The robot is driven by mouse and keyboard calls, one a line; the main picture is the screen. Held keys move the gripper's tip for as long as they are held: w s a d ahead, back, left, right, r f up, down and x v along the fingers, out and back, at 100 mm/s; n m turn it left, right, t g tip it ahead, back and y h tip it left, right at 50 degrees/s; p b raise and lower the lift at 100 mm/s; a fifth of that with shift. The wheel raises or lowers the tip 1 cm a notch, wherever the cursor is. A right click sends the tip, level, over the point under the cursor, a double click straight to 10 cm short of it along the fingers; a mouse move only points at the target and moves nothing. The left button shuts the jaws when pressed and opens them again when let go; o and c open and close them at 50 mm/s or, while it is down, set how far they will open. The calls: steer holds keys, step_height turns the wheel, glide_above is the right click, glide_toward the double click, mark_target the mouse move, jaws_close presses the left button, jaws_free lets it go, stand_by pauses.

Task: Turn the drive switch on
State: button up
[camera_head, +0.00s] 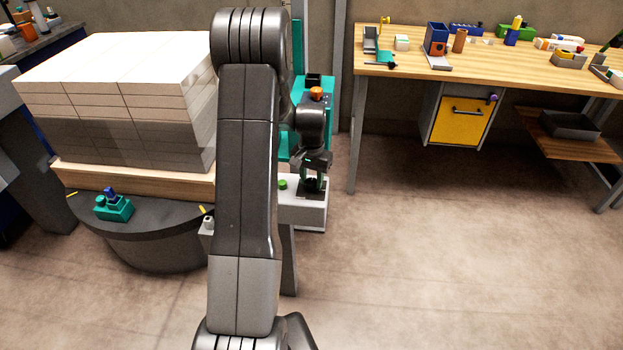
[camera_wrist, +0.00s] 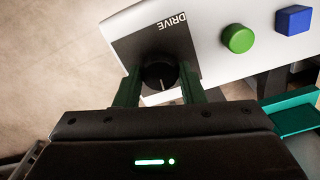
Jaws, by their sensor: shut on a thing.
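The drive switch (camera_wrist: 160,74) is a round black knob with a pale pointer line, on a dark plate (camera_wrist: 135,50) marked DRIVE, in the wrist view. The plate sits on a light grey control box (camera_head: 304,214), seen right of my arm in the head view. My gripper (camera_wrist: 160,86) is at the knob, one green finger on each side, shut on it. In the head view my gripper (camera_head: 313,184) points down over the box, and the knob is hidden there. The pointer line runs toward the gripper body in the wrist view.
A green button (camera_wrist: 238,39) and a blue square button (camera_wrist: 294,20) are on the same box. A teal part (camera_wrist: 296,115) stands beside it. A paper stack (camera_head: 120,85) on a wooden pallet (camera_head: 130,183) is at left. A workbench (camera_head: 480,65) is at right, with clear floor before it.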

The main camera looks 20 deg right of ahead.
mark_target(312, 181)
steer(key=m, duration=0.4)
steer(key=m+b, duration=0.1)
steer(key=m, duration=0.7)
steer(key=shift+m, duration=2.2)
steer(key=o, duration=1)
steer(key=shift+r, duration=0.1)
step_height(312, 181, up, 14)
steer(key=shift+f, duration=0.25)
